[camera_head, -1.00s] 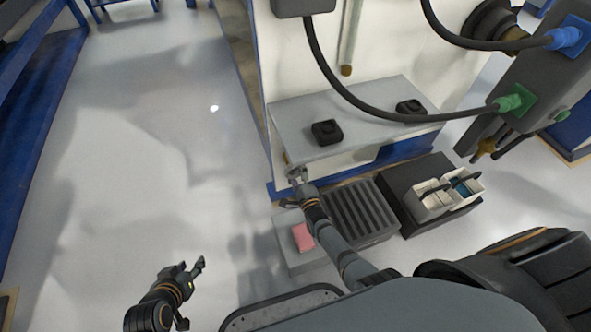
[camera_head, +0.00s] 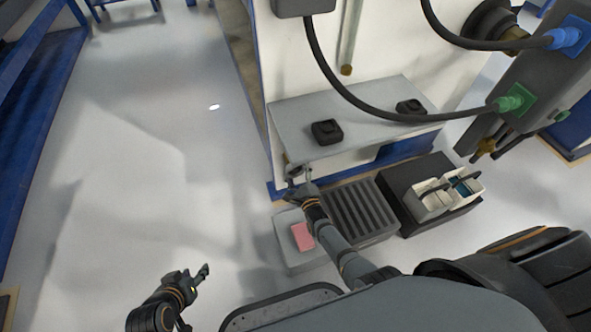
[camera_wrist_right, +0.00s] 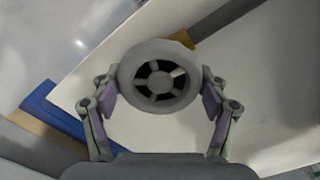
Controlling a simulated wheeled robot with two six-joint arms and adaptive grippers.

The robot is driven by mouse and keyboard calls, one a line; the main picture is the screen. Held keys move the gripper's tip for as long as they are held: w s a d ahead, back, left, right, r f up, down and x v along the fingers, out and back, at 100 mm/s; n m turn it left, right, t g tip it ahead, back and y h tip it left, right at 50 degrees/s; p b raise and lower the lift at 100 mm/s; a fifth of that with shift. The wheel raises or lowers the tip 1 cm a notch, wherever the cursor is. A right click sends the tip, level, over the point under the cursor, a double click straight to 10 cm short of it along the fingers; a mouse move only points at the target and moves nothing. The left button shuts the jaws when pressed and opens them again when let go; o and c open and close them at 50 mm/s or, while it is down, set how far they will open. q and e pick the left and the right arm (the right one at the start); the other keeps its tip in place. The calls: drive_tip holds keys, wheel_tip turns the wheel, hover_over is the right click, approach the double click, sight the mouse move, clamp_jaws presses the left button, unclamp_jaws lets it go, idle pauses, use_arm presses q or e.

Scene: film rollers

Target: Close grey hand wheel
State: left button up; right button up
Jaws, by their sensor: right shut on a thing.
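The grey hand wheel (camera_wrist_right: 158,76) is round, with spokes and dark gaps between them. In the right wrist view it sits between the two fingers of my right gripper (camera_wrist_right: 160,98), which are shut on its rim from both sides. In the head view the wheel (camera_head: 294,170) is small, under the left front end of the grey ledge, and my right gripper (camera_head: 298,183) partly covers it. My left gripper (camera_head: 200,275) is over the floor at the lower left, away from the wheel; the spread of its fingers is unclear.
The grey ledge (camera_head: 295,112) with two black knobs juts from the white machine. Below are a pink block (camera_head: 302,236) on a grey box, a ribbed dark crate (camera_head: 355,208) and a black box with white containers (camera_head: 432,204). The floor at left is clear.

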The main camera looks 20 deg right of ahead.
drive_tip(key=o, duration=1.2)
drive_tip(key=shift+c, duration=0.2)
drive_tip(key=shift+s, duration=0.15)
drive_tip(key=s, duration=1.1)
drive_tip(key=shift+s+d, duration=0.25)
drive_tip(key=shift+s, duration=0.15)
